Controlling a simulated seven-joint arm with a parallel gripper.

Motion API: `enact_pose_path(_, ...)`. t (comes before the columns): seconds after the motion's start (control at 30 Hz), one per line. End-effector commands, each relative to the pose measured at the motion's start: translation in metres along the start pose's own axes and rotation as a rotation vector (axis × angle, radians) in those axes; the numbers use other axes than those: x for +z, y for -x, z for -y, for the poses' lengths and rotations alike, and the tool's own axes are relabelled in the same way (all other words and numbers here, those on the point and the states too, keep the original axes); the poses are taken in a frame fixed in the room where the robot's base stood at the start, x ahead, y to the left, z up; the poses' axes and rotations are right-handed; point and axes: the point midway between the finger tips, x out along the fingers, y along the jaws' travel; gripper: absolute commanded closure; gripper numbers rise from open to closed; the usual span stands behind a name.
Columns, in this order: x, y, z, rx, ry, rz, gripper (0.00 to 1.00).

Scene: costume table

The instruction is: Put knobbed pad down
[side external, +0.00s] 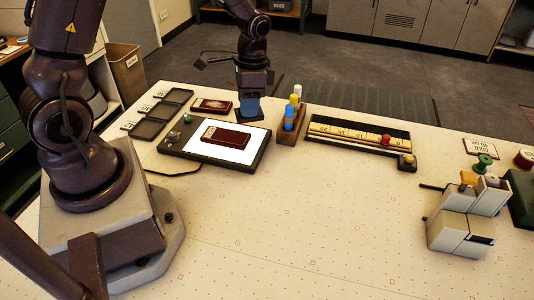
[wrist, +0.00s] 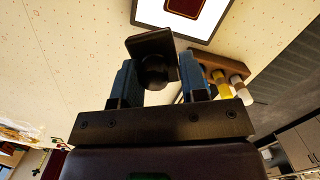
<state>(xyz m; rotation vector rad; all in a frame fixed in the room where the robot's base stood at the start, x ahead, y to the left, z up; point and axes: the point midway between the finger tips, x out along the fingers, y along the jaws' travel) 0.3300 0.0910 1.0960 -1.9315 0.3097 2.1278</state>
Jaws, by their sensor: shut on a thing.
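The knobbed pad (wrist: 150,43) is a dark, square plate with a round knob. In the wrist view the knob sits between the blue fingers of my gripper (wrist: 158,74), which is shut on it. In the side view my gripper (side external: 250,106) points down just behind the lit panel's back right corner. The pad shows as a dark strip (side external: 248,116) below the fingers, low over the table; I cannot tell if it touches the table.
The lit panel (side external: 178,148) carries a dark red card (side external: 227,136). Another red card (side external: 211,105) lies behind it. Dark trays (side external: 147,130) stand left. A wooden holder with bottles (side external: 291,125) stands close right of my gripper, then a ruler board (side external: 350,133).

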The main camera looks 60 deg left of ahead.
Motion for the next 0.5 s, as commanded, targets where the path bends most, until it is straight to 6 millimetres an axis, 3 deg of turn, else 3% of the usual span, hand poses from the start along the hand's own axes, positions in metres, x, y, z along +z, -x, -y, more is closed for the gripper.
enact_pose_path(0.1,0.013,0.005,-0.042,-0.015,-0.166,-0.002,0.82)
enact_pose_path(0.23,0.034,0.003,-0.075,-0.026,-0.346,0.004,0.82)
enact_pose_path(0.4,0.057,-0.007,-0.093,-0.024,-0.494,0.018,0.82)
enact_pose_path(0.5,0.050,-0.011,-0.091,-0.026,-0.533,0.011,0.82)
